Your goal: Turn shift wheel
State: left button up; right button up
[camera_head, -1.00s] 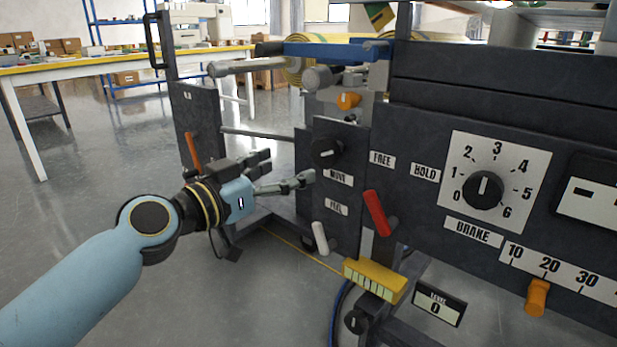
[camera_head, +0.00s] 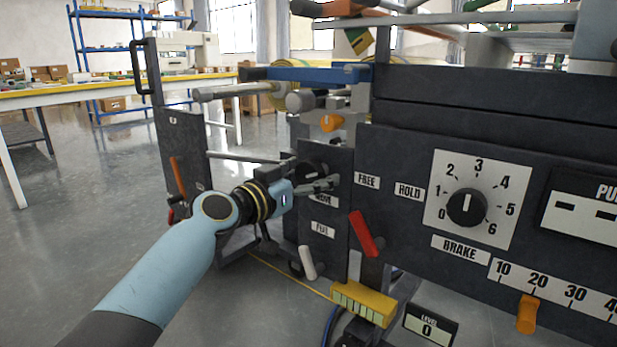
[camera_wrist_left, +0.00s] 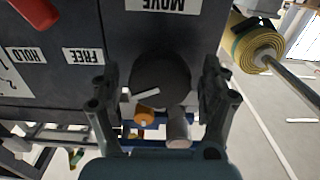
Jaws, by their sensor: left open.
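A black round wheel (camera_head: 313,168) with a small white mark sits on the dark machine panel, above a label reading MOVE. My left gripper (camera_head: 310,174) is at this wheel in the head view, partly covering it. In the left wrist view, the wheel (camera_wrist_left: 160,82) lies between the two spread fingers of my left gripper (camera_wrist_left: 158,88). The fingers are open, one on each side of it; whether they touch it cannot be told. My right gripper is not in view.
A white lever (camera_head: 308,263) and a yellow block (camera_head: 363,303) are below. An orange knob (camera_head: 331,122) sits above. A brake dial (camera_head: 467,207) is at right.

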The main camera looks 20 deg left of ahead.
pick_arm(q)
jog(key=shift+c, duration=0.4)
jog(key=c, duration=1.1)
